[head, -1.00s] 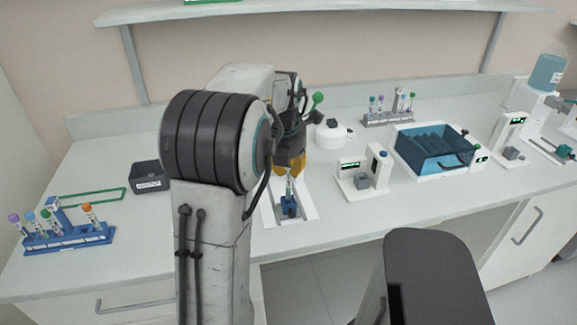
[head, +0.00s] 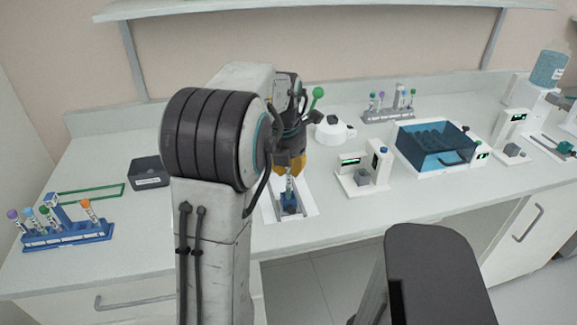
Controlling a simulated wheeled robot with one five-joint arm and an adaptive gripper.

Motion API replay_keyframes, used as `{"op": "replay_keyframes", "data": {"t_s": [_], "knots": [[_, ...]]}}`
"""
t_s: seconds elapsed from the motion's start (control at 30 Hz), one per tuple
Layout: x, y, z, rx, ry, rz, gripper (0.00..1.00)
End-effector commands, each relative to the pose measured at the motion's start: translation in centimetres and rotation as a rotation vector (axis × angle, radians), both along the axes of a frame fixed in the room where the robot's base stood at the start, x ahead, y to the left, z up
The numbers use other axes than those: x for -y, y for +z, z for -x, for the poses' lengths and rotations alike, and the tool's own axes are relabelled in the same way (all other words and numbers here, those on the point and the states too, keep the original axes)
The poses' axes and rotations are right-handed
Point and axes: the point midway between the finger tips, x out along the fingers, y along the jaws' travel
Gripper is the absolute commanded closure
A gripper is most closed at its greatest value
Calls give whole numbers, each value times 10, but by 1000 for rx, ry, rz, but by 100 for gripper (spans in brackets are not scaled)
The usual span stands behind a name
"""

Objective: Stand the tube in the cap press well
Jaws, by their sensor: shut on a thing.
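My gripper (head: 289,172) points down over the front middle of the bench, its yellow-orange fingers shut on a slim tube (head: 289,185). The tube is upright, with its upper part hidden by the fingers. Its lower end is at a small blue holder (head: 290,206) on a white track plate (head: 308,209); I cannot tell whether it is fully seated. To the right stands a white device (head: 350,186) with a green display, a grey block and a blue-topped post. It may be the cap press, but the well is too small to make out.
A blue rack (head: 68,238) with several capped tubes stands at left, near a dark bin (head: 150,172). A grey rack (head: 388,116), a round white device (head: 334,130) and a blue-lidded box (head: 437,146) stand behind and right. Another display device (head: 505,140) is farther right. Bench front is clear.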

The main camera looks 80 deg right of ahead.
Motion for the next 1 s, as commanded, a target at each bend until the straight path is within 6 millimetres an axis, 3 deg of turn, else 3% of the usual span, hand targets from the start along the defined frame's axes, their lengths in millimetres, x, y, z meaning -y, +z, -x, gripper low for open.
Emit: {"op": "replay_keyframes", "data": {"t_s": [1.0], "knots": [[0,-13,0,-1,3,0,100]]}}
